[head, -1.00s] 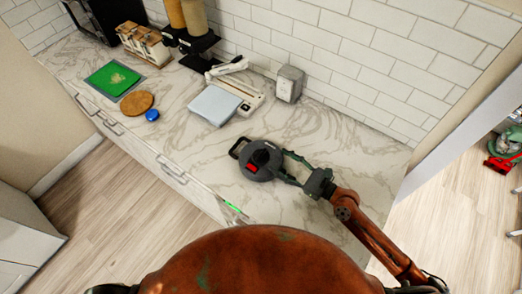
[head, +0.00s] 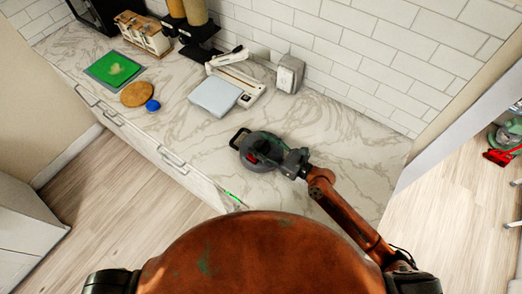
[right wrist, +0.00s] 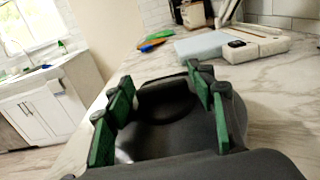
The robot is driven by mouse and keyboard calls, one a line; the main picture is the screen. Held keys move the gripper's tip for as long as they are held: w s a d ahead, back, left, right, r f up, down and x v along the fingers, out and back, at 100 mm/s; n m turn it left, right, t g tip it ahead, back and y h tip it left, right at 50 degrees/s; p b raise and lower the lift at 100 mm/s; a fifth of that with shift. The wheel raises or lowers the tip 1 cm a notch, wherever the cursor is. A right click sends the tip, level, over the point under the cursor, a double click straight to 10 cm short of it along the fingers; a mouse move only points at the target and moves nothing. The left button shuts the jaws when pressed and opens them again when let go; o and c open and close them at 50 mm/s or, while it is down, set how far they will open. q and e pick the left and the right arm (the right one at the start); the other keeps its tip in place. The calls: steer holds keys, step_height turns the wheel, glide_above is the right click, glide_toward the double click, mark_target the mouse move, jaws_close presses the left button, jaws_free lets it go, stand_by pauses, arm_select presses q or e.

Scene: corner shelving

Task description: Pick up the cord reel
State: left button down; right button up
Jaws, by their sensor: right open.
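The cord reel (head: 252,161) is a dark grey round disc with a loop handle and a red part, lying on the marble counter. My right gripper (head: 270,148) reaches over it from the right. In the right wrist view the reel (right wrist: 167,108) fills the space between the green fingers of the right gripper (right wrist: 160,82). The fingers are spread, one to each side of the reel's dark body. Whether they touch it I cannot tell. My left gripper is not in view.
A white sealer-like device (head: 238,82) with a light blue pad (head: 215,96) lies behind the reel. A grey box (head: 289,74) stands by the tiled wall. A cork disc (head: 137,94), blue lid (head: 153,105) and green board (head: 113,69) lie farther left. The counter around the reel is clear.

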steer(key=shift+c, duration=0.4)
jaws_close()
steer(key=shift+w+r, duration=0.1)
steer(key=shift+r, duration=0.15)
